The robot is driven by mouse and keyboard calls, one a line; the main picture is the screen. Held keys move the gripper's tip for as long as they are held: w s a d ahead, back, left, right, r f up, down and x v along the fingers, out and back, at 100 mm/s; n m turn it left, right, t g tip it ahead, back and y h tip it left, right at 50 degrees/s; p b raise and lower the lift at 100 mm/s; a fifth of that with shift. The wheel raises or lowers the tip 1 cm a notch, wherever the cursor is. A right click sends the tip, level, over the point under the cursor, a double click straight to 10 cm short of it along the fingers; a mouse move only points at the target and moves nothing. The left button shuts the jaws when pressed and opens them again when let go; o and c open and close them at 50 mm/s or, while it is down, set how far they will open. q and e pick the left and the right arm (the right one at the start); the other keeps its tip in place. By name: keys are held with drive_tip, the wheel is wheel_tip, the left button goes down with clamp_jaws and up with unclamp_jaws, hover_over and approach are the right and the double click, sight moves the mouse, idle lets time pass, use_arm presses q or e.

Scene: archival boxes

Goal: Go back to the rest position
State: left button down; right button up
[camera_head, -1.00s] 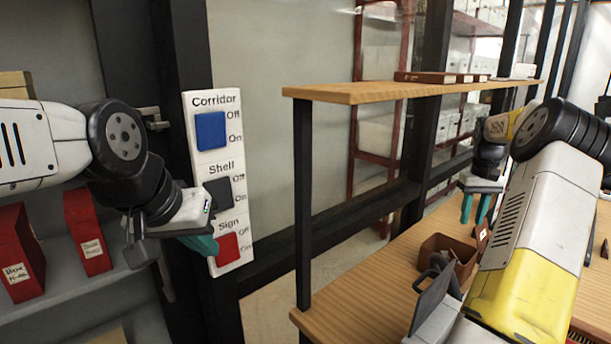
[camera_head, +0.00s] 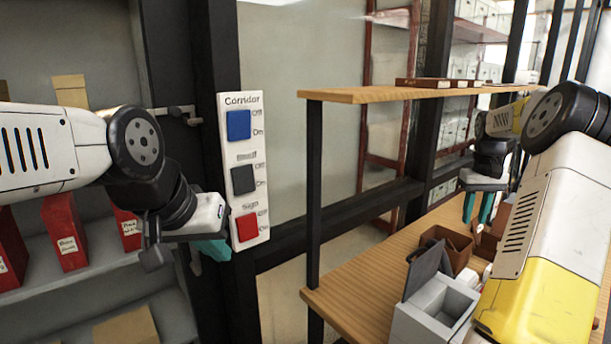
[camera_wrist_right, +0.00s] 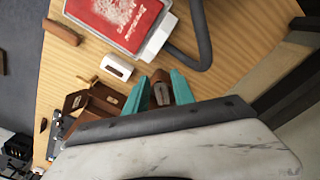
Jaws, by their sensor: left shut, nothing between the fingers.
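My left gripper (camera_head: 216,249) is shut and empty, its teal fingers beside the lower left edge of the white switch panel (camera_head: 246,187). I cannot tell whether it touches the panel. The panel carries a blue Corridor switch (camera_head: 238,125), a dark switch (camera_head: 243,180) and a red Sign switch (camera_head: 247,228). My right gripper (camera_head: 478,207) points down over the wooden table, its teal fingers apart. In the right wrist view the fingers (camera_wrist_right: 160,84) stand apart, with a brown object (camera_wrist_right: 161,93) showing between them, apparently below.
The wooden table (camera_head: 365,290) holds a brown open box (camera_head: 447,247) and a grey container (camera_head: 432,318). A wooden shelf (camera_head: 370,96) overhangs it. Red boxes (camera_head: 66,236) stand on the left shelf. The right wrist view shows a red-and-white item (camera_wrist_right: 118,20) and a dark hose (camera_wrist_right: 199,45).

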drive_tip(key=s+a+r+n+t, duration=0.1)
drive_tip(key=s+a+r, duration=0.4)
drive_tip(key=a, duration=0.4)
drive_tip(key=s+a+r+t, duration=0.1)
drive_tip(key=s+a+r, duration=0.2)
drive_tip(key=a+r, duration=0.5)
drive_tip(key=s+a+f+t+y, duration=0.1)
drive_tip(key=s+a+f+t, duration=0.1)
drive_tip(key=s+a, duration=0.5)
drive_tip(key=s+a+f+t+y, duration=0.1)
drive_tip(key=s+a+f+t, duration=0.1)
drive_tip(key=s+a, duration=0.6)
drive_tip(key=s, duration=0.4)
drive_tip(key=shift+s+a, duration=0.2)
drive_tip(key=shift+s, duration=0.15)
drive_tip(key=shift+d, duration=0.1)
